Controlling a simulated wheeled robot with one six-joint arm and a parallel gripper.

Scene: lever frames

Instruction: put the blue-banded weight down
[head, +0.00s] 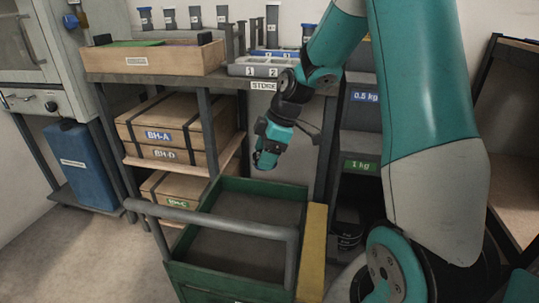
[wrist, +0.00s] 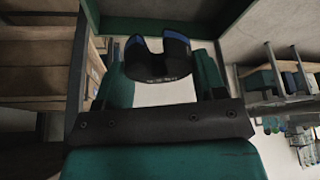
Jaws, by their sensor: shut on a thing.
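The blue-banded weight (wrist: 158,62) is a black, U-shaped block with blue along its upper ends; it shows in the wrist view. My gripper (wrist: 160,92) is shut on it, with the weight at the fingertips. In the head view my gripper (head: 266,158) hangs in the air above the back part of the green cart, in front of the shelving. I cannot make out the weight in the head view. Two shelf labels read "0.5 kg" (head: 366,97) in blue and "1 kg" (head: 361,166) in green, at the right, partly behind my arm.
The green cart (head: 188,278) has a grey handle and an open, empty-looking top tray. Wooden crates (head: 158,117) stand on the shelves at left. A wooden bin (head: 155,62) and grey trays (head: 262,70) stand on the bench. A blue canister (head: 80,165) is far left.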

